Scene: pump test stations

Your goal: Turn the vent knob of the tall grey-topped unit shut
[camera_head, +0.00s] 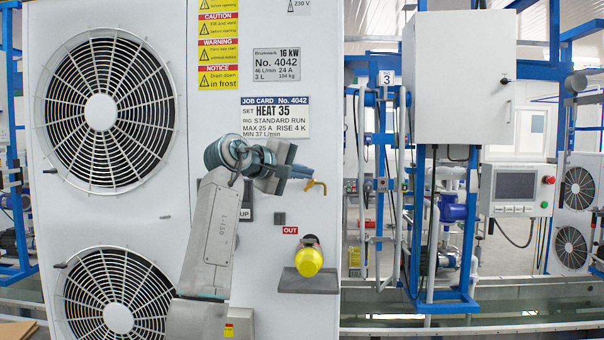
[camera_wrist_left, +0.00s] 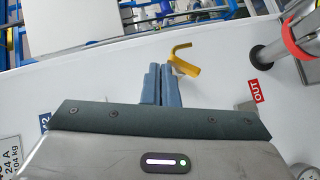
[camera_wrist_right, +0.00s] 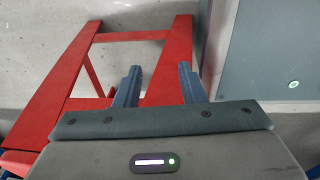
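The tall white unit (camera_head: 262,200) has two fans and a job card; its top is out of view. A bent yellow fitting (camera_head: 317,187) sticks out near its right edge and shows in the left wrist view (camera_wrist_left: 185,67). I cannot tell whether this is the vent knob; no separate knob shows. My left gripper (camera_head: 308,174) is at this fitting, its fingertips (camera_wrist_left: 161,68) close beside it or touching. Its fingers are together, with nothing visible between them. My right gripper (camera_wrist_right: 159,70) is open and empty, out of the head view.
Below the fitting, a yellow-ended part (camera_head: 309,262) projects above a dark shelf (camera_head: 308,283), near the red OUT label (camera_head: 290,230). A blue frame with a white cabinet (camera_head: 458,80) and control panel (camera_head: 517,190) stands right. A red frame (camera_wrist_right: 62,90) is beyond my right gripper.

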